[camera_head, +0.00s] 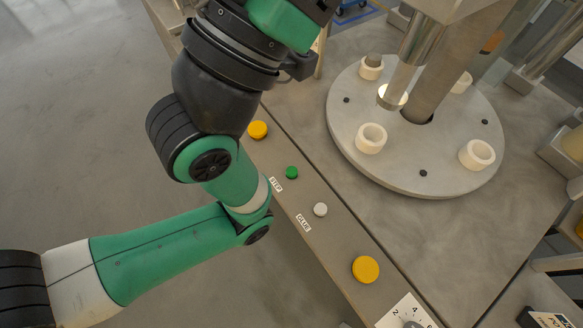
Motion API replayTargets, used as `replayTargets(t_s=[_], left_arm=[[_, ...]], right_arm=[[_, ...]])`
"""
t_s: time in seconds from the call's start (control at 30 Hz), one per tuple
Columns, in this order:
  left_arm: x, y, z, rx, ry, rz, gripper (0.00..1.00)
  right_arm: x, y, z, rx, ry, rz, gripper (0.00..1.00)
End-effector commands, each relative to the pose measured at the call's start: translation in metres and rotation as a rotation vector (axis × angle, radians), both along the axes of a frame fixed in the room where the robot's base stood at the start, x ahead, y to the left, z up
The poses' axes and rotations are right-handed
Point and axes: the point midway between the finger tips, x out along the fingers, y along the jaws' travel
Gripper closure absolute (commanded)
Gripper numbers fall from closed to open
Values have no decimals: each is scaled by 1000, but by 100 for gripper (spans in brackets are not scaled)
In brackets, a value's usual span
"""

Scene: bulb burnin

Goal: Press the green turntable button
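The green button (291,172) sits on the grey control strip at the front of the bench, beside a small label that seems to read STEP. Nothing covers it in this view. The round grey turntable (345,135) lies behind it to the right, carrying several white ring-shaped holders. My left arm comes in from the lower left, bends just left of the green button, and runs up to the top edge. Its gripper is not visible. My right gripper is not in view.
A white button (320,209) labelled GLUE and two yellow buttons, one far (258,130) and one near (366,269), share the strip. A rotary dial plate (406,312) sits at the bottom. A metal column and a shiny cylinder (396,88) stand over the turntable.

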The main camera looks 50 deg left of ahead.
Motion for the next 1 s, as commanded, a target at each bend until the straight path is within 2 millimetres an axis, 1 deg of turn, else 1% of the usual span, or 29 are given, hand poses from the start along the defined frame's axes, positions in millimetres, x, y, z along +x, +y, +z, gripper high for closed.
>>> replayTargets(t_s=[0.03, 0.17, 0.2, 0.27, 0.3, 0.37, 0.4, 1.0], left_arm=[[0, 0, 0, 0, 0, 0, 37], [0, 0, 0, 0, 0, 0, 60], [0, 0, 0, 0, 0, 0, 67], [0, 0, 0, 0, 0, 0, 78], [0, 0, 0, 0, 0, 0, 85], [0, 0, 0, 0, 0, 0, 96], [0, 0, 0, 0, 0, 0, 100], [0, 0, 0, 0, 0, 0, 100]], right_arm=[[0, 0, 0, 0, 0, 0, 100], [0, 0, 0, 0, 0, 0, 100], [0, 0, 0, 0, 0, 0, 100], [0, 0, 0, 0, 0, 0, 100], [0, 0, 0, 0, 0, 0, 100], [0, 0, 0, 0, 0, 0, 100], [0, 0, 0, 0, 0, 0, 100], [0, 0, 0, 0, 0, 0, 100]])
